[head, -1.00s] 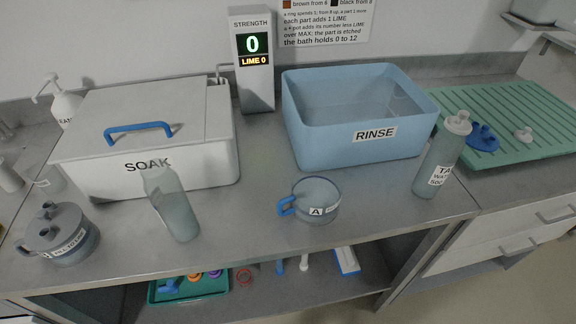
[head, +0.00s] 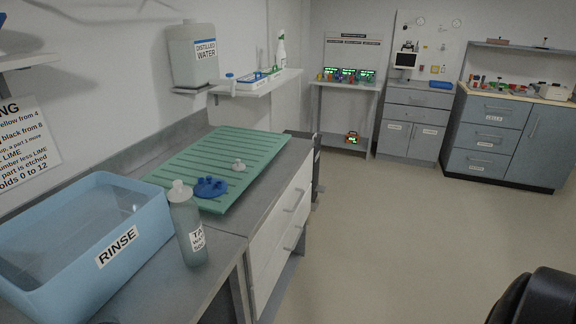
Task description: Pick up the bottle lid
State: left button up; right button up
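A small pale lid-like piece (head: 239,165) with a raised knob lies on the green ribbed drain mat (head: 262,146), near its right edge. I cannot tell for certain that it is the bottle lid. A grey-green bottle (head: 188,232) labelled as tap water stands upright on the counter in front of the mat, with a whitish cap (head: 179,191) on its top.
A blue flat piece (head: 210,187) lies on the mat beside the pale piece. The blue RINSE tub (head: 135,247) stands at the left. A distilled water container (head: 193,55) and a wall shelf (head: 262,84) are above. Open floor (head: 400,230) lies to the right.

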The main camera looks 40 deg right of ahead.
aim_at(239, 167)
jog(key=j+z, duration=0.1)
jog(key=z, duration=0.85)
jog(key=u, duration=2.4)
jog(key=l, duration=0.4)
jog(key=k+l+u, duration=0.1)
jog(key=l, duration=0.3)
jog(key=k+l+u, duration=0.1)
jog(key=l, duration=0.3)
jog(key=k+l, duration=0.15)
jog(key=l, duration=0.25)
jog(key=k+l+u, duration=0.1)
jog(key=l, duration=0.3)
jog(key=k+l, duration=0.1)
jog(key=l, duration=0.3)
jog(key=k+l+u, duration=0.15)
jog(key=l, duration=0.25)
jog(key=k+l, duration=0.1)
jog(key=l, duration=0.3)
